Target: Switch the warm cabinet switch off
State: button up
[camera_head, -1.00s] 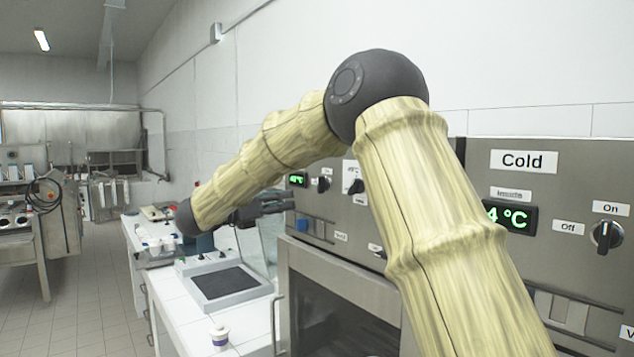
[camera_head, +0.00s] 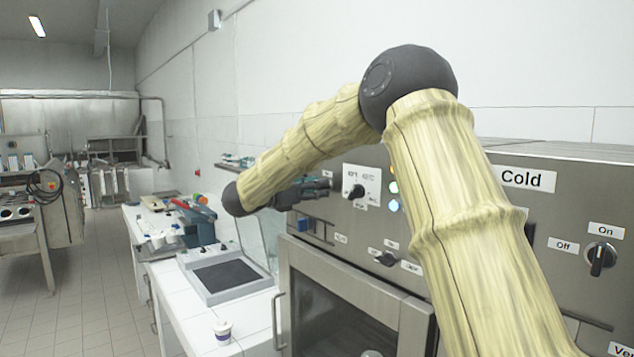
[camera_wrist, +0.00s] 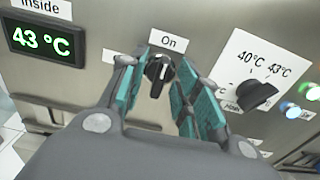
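The warm cabinet switch (camera_wrist: 159,74) is a black rotary knob on the steel panel in the wrist view. Its pointer is near upright, toward the "On" label (camera_wrist: 168,41). My gripper (camera_wrist: 157,66) is open, with one teal-padded finger on each side of the knob and a visible gap on both sides. The label left of the knob is mostly hidden by the left finger. A green display (camera_wrist: 40,39) reads 43 °C. In the head view my gripper (camera_head: 320,187) is at the warm cabinet's panel and hides the switch.
A temperature dial (camera_wrist: 257,95) and lit lamps (camera_wrist: 293,110) are right of the switch in the wrist view. The cold cabinet's switch (camera_head: 601,260) is far right. A counter with a small cup (camera_head: 222,331) stands at the left. Floor at the left is clear.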

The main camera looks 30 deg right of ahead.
jog(key=shift+d, duration=0.3)
jog(key=shift+c, duration=0.5)
grip_shut()
jog(key=shift+f+n+b, duration=0.15)
jog(key=shift+n+b, duration=0.25)
jog(key=shift+b, duration=0.45)
jog(key=n+b, duration=1)
jog(key=n, duration=0.7)
jog(key=shift+w, duration=0.2)
jog(key=shift+n, duration=0.3)
